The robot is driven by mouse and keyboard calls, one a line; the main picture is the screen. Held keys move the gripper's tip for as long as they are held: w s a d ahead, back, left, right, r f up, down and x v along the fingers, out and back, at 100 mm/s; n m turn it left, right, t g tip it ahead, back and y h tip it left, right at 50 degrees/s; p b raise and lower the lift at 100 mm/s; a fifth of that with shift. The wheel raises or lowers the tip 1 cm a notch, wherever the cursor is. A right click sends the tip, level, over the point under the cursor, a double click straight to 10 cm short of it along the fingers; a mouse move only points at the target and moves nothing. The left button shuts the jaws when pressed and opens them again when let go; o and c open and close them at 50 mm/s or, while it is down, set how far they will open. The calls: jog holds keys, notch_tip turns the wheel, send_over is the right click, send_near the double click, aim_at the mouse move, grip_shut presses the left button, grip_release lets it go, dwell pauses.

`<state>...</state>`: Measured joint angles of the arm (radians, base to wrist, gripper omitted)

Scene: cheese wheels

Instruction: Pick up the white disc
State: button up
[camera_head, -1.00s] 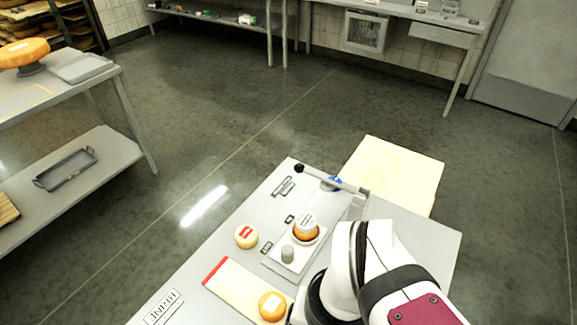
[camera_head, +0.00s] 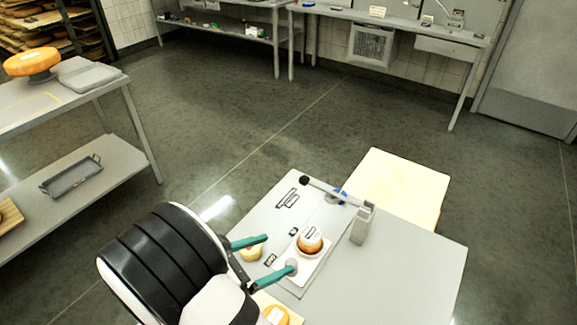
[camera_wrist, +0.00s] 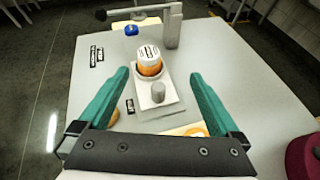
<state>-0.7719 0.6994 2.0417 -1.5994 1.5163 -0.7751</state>
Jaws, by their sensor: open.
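The white disc (camera_head: 312,233) lies on top of a small orange cheese wheel (camera_head: 309,248), which sits on a pale plate (camera_head: 305,272) on the table. The disc carries dark print and also shows in the wrist view (camera_wrist: 149,52), ahead of the fingers. My gripper (camera_head: 280,253) has green fingers spread wide, with nothing between the tips. In the wrist view my gripper (camera_wrist: 160,74) points towards the plate, and the disc lies beyond the fingertips. A grey knob (camera_wrist: 158,91) stands on the plate, nearer to my gripper than the disc.
A bar on a grey post (camera_head: 362,224) stands behind the disc, with a blue item (camera_head: 340,195) near it. A pale cheese (camera_head: 250,253) is partly hidden by a finger. An orange cheese (camera_head: 275,316) lies at the front. The table's right side (camera_head: 410,270) is clear.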

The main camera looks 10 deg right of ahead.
aim_at(310, 234)
jog(key=shift+n+t, duration=0.6)
jog(key=shift+n, duration=0.3)
jog(key=x, duration=0.5)
jog(key=a+f+x, duration=0.1)
jog(key=x, duration=0.4)
jog(key=f+x, duration=0.1)
jog(key=x, duration=0.4)
jog(key=shift+w, duration=0.45)
jog(key=shift+a, duration=0.1)
jog(key=c, duration=1.4)
